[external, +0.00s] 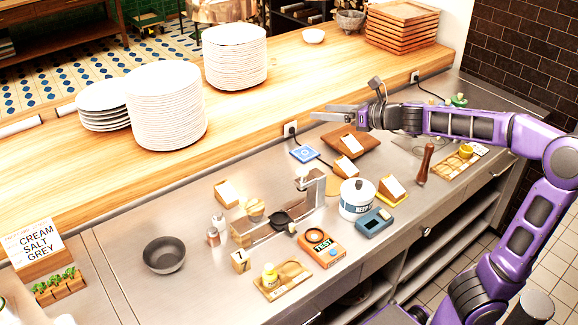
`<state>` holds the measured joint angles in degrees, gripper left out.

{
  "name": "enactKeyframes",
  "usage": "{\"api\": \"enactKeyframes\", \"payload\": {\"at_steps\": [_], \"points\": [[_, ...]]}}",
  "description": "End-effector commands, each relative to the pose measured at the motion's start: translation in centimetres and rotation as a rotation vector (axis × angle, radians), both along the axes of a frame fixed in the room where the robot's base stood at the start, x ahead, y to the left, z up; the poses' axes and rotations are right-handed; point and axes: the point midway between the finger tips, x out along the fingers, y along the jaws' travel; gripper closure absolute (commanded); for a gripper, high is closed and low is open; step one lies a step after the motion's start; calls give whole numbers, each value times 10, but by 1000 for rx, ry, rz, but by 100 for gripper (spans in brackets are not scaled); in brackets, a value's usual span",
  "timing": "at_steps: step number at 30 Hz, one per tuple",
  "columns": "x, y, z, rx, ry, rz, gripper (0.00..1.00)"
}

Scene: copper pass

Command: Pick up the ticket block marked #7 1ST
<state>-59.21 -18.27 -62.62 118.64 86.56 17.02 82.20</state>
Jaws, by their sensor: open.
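Several ticket blocks, wooden with sloped white faces, stand on the steel counter. One block (228,193) is at the left, one (350,144) is on a brown board, one (347,168) is just in front of that board, and one (393,188) is on a yellow base at the right. Their markings are too small to read, so I cannot tell which is #7 1ST. My gripper (322,112) is open and empty, pointing left above the back of the counter. It is apart from all the blocks, nearest the one on the brown board.
A white lidded pot (356,201), a blue device (375,222), an orange TEST device (322,246) and a small 7 sign (240,261) crowd the middle. A dark bowl (164,255) is at left. Plate stacks (166,107) stand on the wooden shelf.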

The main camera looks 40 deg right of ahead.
Motion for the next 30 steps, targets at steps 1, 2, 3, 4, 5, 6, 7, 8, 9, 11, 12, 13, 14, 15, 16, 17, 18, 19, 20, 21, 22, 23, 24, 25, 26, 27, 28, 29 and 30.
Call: {"api": "enactKeyframes", "payload": {"at_steps": [1, 2, 3, 4, 5, 6, 7, 8, 9, 11, 12, 13, 14, 15, 16, 17, 18, 19, 20, 21, 22, 23, 24, 25, 26, 27, 28, 29, 30], "points": [[10, -4, -2, 83, 30, -54, 18], [14, -8, -1, 133, 46, -85, 18], [20, -12, -2, 194, 65, -127, 18], [24, -16, -2, 238, 79, -156, 18], [27, -19, -2, 278, 89, -182, 18], [32, -23, -2, 331, 103, -217, 18], [35, -25, -2, 369, 113, -242, 18], [37, -28, -3, 404, 123, -264, 18], [41, -31, -2, 452, 134, -295, 18], [45, -35, -2, 520, 147, -338, 18], [48, -38, -2, 564, 157, -367, 18], [50, -40, -2, 598, 162, -388, 18], [52, -42, -2, 630, 168, -406, 18], [54, -45, -1, 672, 174, -433, 18], [56, -46, -1, 705, 180, -453, 18], [56, -50, -3, 732, 185, -471, 18], [53, -57, -8, 763, 193, -488, 18], [52, -59, -12, 786, 197, -499, 18], [51, -63, -15, 811, 201, -512, 18], [49, -67, -19, 845, 204, -526, 18], [48, -71, -22, 870, 206, -539, 18], [47, -74, -24, 885, 205, -547, 18], [47, -73, -22, 859, 196, -538, 18], [46, -74, -22, 843, 190, -535, 18], [46, -74, -21, 828, 186, -532, 18], [46, -75, -21, 806, 179, -528, 18], [45, -75, -21, 789, 174, -526, 18], [45, -76, -21, 773, 170, -523, 18], [45, -76, -21, 749, 162, -520, 18]]}}
